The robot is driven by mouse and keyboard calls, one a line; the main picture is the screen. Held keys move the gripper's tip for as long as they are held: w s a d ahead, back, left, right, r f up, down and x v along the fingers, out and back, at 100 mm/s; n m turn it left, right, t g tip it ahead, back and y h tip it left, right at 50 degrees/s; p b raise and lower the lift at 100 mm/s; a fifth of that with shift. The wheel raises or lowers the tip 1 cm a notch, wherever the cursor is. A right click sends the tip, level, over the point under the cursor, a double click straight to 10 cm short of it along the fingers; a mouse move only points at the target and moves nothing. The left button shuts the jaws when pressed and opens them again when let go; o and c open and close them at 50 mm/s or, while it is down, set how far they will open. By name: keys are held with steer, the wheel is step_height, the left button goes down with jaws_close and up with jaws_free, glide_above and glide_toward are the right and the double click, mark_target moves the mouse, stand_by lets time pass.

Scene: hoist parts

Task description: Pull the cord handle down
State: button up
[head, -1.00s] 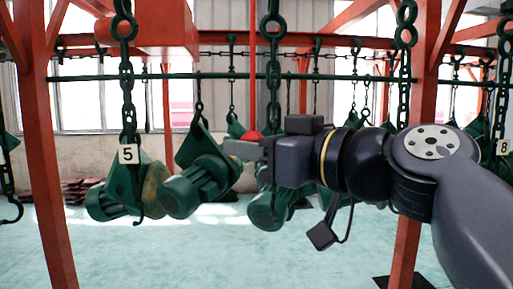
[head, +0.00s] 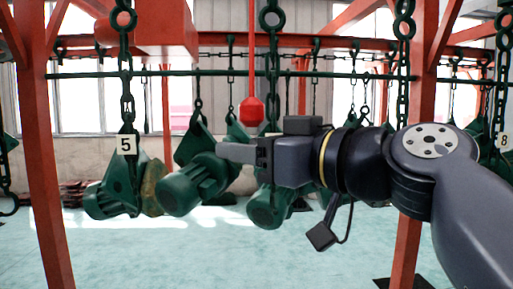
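The cord handle (head: 252,111) is a red, rounded piece hanging upright at the end of a thin red cord (head: 251,50) in the upper middle of the head view. My gripper (head: 235,152) reaches in from the right, with its finger end pointing left. The finger end is just below the handle in the picture, with a visible gap between them. The handle shows whole and nothing grips it. I see the gripper from the side, with the fingers overlapping, so their opening is hidden.
Green hoists hang on chains behind and left of my gripper, one (head: 118,185) under a number 5 tag (head: 126,145). Red posts (head: 48,160) stand left and right. A green horizontal bar (head: 340,76) crosses behind. The pale floor (head: 200,260) below is open.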

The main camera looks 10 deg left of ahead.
steer(key=shift+s+d, duration=0.1)
steer(key=b+v, duration=0.4)
steer(key=v, duration=0.6)
steer(key=shift+s+d, duration=0.2)
stand_by(0.6)
steer(key=p+x, duration=0.4)
steer(key=x, duration=0.6)
steer(key=shift+w+a, duration=0.25)
steer(key=shift+a, duration=0.05)
stand_by(0.3)
